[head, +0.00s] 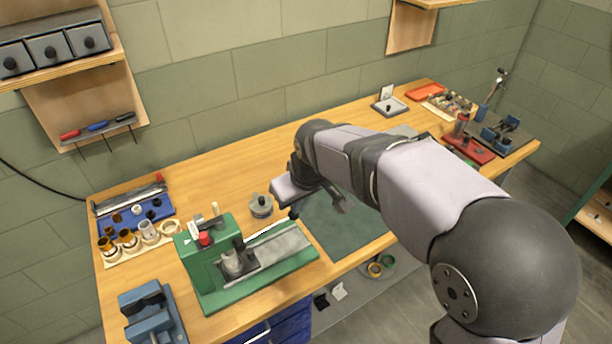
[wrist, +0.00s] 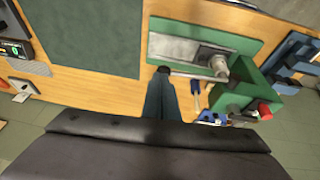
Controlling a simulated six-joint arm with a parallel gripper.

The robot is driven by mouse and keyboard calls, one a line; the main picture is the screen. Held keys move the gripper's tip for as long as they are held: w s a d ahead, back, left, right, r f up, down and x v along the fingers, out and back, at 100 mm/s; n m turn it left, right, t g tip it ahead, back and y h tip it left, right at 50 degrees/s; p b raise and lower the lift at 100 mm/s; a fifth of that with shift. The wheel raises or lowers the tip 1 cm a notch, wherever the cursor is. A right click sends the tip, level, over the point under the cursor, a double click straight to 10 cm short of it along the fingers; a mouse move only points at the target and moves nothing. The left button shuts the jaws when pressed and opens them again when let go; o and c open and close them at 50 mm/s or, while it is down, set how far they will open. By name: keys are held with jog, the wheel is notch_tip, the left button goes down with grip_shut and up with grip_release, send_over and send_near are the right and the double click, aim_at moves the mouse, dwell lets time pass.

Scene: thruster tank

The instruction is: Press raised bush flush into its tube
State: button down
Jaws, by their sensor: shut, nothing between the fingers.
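A grey metal tube (head: 232,262) stands on the metal bed of a green press fixture (head: 262,272), next to the block with a red knob (head: 204,238). The tube also shows in the wrist view (wrist: 218,64). I cannot tell the bush apart from the tube's top at this size. My gripper (head: 294,212) is above the bench, behind and to the right of the fixture, clear of the tube. In the wrist view its fingers (wrist: 164,72) are shut together and hold nothing, with their tips beside the fixture's edge.
A grey round-based part (head: 261,205) stands just left of my gripper. A dark green mat (head: 340,226) lies clear at right. At left are a blue tray (head: 128,219), several rings on a tan board (head: 150,249), and a blue vise (head: 146,308).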

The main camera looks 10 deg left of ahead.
notch_tip(320, 180, up, 13)
jog(key=s+m+g+h+b, duration=0.1)
jog(key=s+m+b, duration=0.1)
jog(key=m, duration=1.6)
jog(key=shift+s+h+b, duration=0.25)
jog(key=shift+h+b, duration=0.05)
jog(key=shift+f, duration=0.2)
jog(key=p+x, duration=0.3)
jog(key=x, duration=1)
jog(key=shift+a+f, duration=0.1)
jog(key=shift+f, duration=0.25)
